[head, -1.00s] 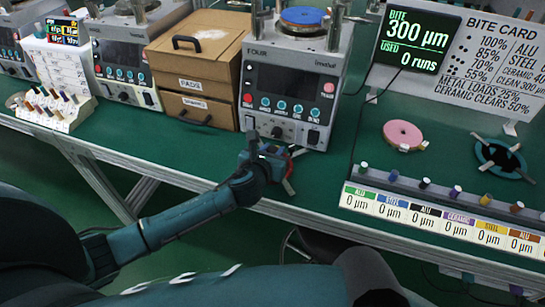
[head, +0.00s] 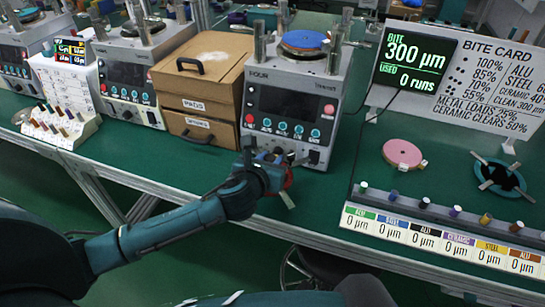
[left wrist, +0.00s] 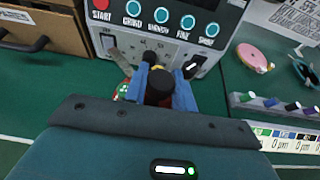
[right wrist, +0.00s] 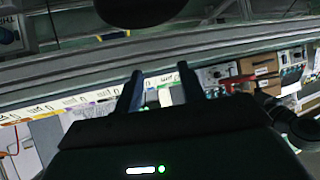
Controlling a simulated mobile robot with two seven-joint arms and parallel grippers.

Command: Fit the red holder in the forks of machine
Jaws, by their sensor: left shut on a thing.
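The red holder (head: 288,178) is mostly hidden behind my left gripper (head: 268,165), in front of the machine marked FOUR. A strip of its red edge and its pale metal tabs show. In the left wrist view my left gripper (left wrist: 162,78) is shut on the holder's dark knob (left wrist: 160,90), just in front of the machine's button panel (left wrist: 190,12). The machine (head: 327,105) stands upright on the green bench, with metal posts and a blue disc (head: 303,40) on top. My right gripper (right wrist: 160,82) has its fingers apart and holds nothing visible.
A rack of coloured pegs (head: 440,215) lines the front edge there. Brown wooden boxes (head: 195,85) stand close left of the machine.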

